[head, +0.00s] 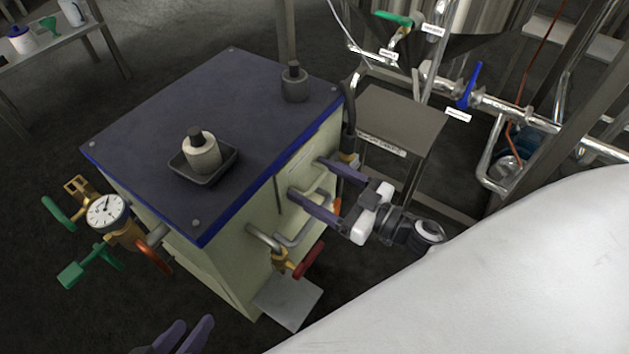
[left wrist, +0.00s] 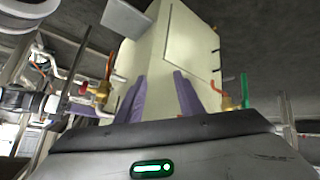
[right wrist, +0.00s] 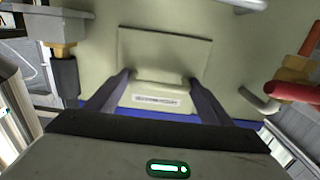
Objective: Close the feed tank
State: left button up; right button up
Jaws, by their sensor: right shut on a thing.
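No readable label tells me which vessel is the feed tank. The pale green box-shaped tank (head: 215,262) stands in the middle of the head view, its dark lid (head: 130,130) with blue edges lying flat on top. My right gripper (head: 304,176) is at the tank's right side, below the lid edge. In the right wrist view its fingers (right wrist: 158,77) are on both sides of a pale labelled block (right wrist: 153,96) in front of a square panel (right wrist: 165,51), shut on the block. My left gripper (head: 195,322) is low at the bottom edge, open and empty; its spread fingers (left wrist: 159,75) show in the left wrist view.
On the lid are a tray (head: 225,172) with a pale capped weight and a dark capped weight (head: 295,86). A gauge (head: 107,210) with green-handled valves juts out left. A red valve handle (head: 309,260) is below my right gripper. A stool (head: 400,118) and pipes stand right.

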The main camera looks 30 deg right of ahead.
jog(key=o, duration=1.3)
jog(key=shift+w+a+r, duration=0.1)
jog(key=shift+w, duration=0.1)
pick_arm(q)
jog(key=shift+w+r, duration=0.2)
jog(key=shift+w, duration=0.05)
pick_arm(e)
jog(key=shift+o, duration=0.9)
jog(key=shift+s, duration=0.3)
pick_arm(q)
jog(key=shift+s+a+f+y+p, duration=0.35)
jog(key=shift+a+f+p, duration=0.25)
jog(key=shift+p, duration=0.6)
pick_arm(e)
jog(key=v, duration=0.9)
jog(key=shift+s+d, duration=0.3)
pick_arm(q)
jog(key=shift+r, duration=0.2)
